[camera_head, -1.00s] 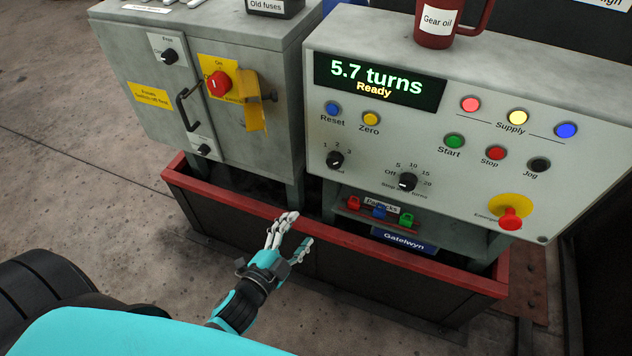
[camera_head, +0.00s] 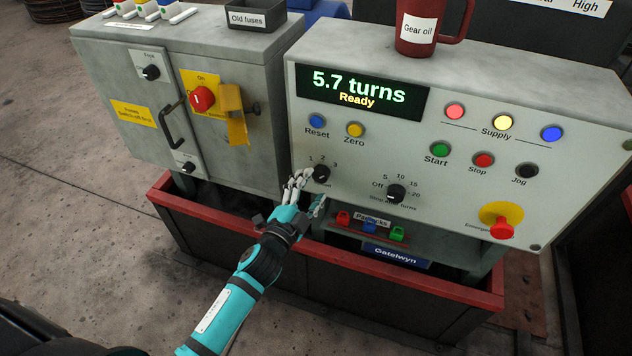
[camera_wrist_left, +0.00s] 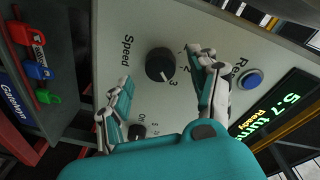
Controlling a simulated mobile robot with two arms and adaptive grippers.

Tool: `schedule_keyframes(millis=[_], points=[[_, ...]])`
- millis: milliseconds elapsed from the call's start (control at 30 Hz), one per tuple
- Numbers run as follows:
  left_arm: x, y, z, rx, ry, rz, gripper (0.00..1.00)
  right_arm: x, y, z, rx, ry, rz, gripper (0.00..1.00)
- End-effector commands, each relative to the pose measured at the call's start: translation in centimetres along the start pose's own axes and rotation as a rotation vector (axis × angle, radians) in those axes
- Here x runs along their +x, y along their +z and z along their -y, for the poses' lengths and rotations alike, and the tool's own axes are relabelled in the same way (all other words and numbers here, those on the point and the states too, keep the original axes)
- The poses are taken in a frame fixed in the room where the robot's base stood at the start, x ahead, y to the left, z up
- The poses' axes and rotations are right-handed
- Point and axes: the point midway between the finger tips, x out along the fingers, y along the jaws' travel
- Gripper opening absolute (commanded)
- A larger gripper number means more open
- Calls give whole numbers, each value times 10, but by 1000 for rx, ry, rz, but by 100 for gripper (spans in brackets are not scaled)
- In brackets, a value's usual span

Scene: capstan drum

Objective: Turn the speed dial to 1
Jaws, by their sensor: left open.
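The speed dial (camera_head: 321,174) is a round black knob at the lower left of the grey control panel (camera_head: 460,215), with marks 1, 2 and 3 above it. In the left wrist view the dial (camera_wrist_left: 160,64) shows a white pointer line that seems to face the 3. My left gripper (camera_head: 310,190) is open just in front of and below the dial. In the wrist view its fingers stand on either side of the dial, apart from it, and part of the scale is hidden behind a finger. My right gripper is not in view.
The stop-after-turns dial (camera_head: 396,193) is to the right. Reset (camera_head: 316,121) and Zero (camera_head: 355,129) buttons sit above. A shelf with coloured padlocks (camera_head: 370,227) is below. The display (camera_head: 357,91) reads 5.7 turns, Ready. A red emergency knob (camera_head: 501,228) is at lower right.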

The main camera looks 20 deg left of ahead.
Motion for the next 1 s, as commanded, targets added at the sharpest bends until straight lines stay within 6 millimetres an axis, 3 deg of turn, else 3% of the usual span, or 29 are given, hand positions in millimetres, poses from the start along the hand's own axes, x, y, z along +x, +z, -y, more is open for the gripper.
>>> schedule_keyframes(millis=[200,567,1000], points=[[26,0,-1,-2,0,-1,61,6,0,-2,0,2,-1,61],[31,0,0,-2,1,0,61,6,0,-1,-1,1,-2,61],[30,0,0,-1,1,0,6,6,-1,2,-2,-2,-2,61]])
